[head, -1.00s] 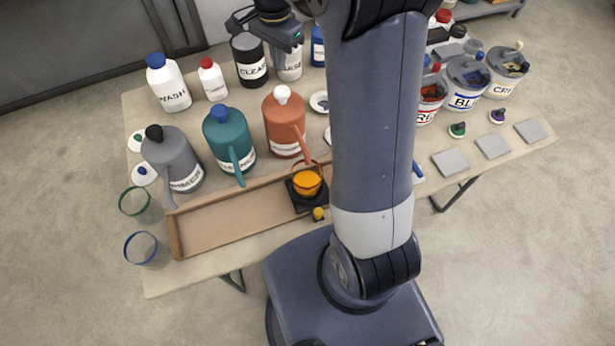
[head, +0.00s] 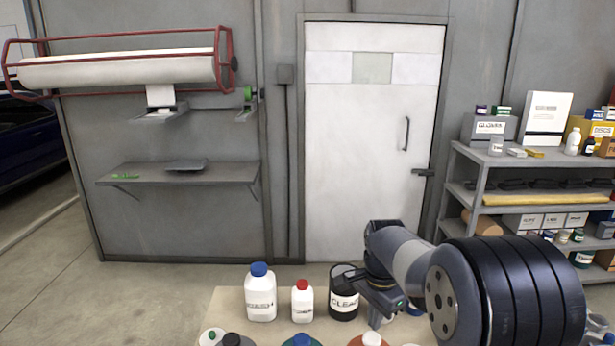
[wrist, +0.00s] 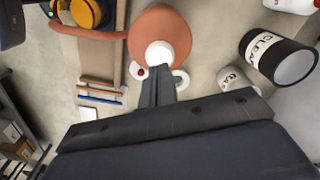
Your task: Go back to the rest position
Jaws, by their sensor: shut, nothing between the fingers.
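My gripper (head: 388,302) is over the back part of the bench in the head view, just right of the black CLEAR can (head: 343,298). In the wrist view my gripper's fingers (wrist: 157,88) are together with nothing between them. They overlap the lower edge of the orange jug (wrist: 160,25) with its white cap; I cannot tell the gap in depth. The CLEAR can also shows in the wrist view (wrist: 275,60), apart from the fingers.
A white blue-capped bottle (head: 260,298) and a smaller red-capped bottle (head: 302,303) stand left of the can. A wooden tray (wrist: 92,60) shows in the wrist view. A white door (head: 373,150) and a shelf rack (head: 480,200) are behind the bench.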

